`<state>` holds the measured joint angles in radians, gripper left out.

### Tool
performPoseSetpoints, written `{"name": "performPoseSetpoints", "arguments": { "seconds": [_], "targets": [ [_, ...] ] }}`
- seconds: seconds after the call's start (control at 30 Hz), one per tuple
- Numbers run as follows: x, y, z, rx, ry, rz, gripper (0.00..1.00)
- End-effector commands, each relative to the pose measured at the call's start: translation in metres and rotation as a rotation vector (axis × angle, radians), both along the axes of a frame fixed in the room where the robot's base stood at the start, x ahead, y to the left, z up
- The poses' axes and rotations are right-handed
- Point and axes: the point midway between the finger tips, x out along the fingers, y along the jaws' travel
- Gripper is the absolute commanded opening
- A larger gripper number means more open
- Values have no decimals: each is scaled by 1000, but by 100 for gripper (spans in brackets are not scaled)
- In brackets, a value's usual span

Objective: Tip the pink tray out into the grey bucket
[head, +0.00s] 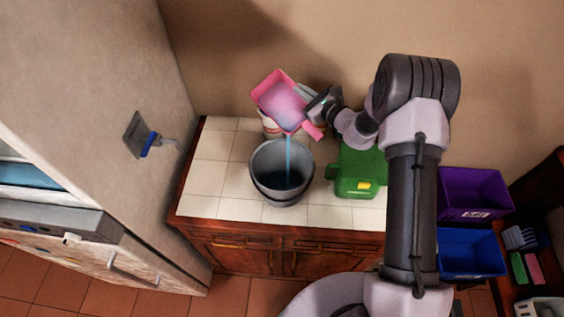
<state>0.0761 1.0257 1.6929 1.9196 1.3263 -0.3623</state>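The pink tray (266,93) is tilted in the air above the counter, its low corner toward the grey bucket. A thin blue stream (288,156) runs from the tray down into the grey bucket (267,184). The bucket stands upright on the white tiled counter, with dark bluish contents inside. My gripper (312,101) is at the right side of the tray and appears to hold it by that side. The fingertips are small and partly hidden against the tray.
A green container (357,180) with a yellow label stands right of the bucket. A white and red container (270,125) is partly hidden behind the tray. Purple (472,190) and blue (468,254) bins stand at the right. The tiled counter's left part (212,172) is clear.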

Motion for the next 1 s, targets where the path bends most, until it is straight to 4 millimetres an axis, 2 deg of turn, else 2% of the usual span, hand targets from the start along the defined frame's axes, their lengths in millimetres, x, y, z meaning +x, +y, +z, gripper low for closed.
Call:
{"name": "performPoseSetpoints", "arguments": {
  "seconds": [1.0],
  "targets": [
    [-8, 2, 3, -15, -50, -1, 0]
  ]
}}
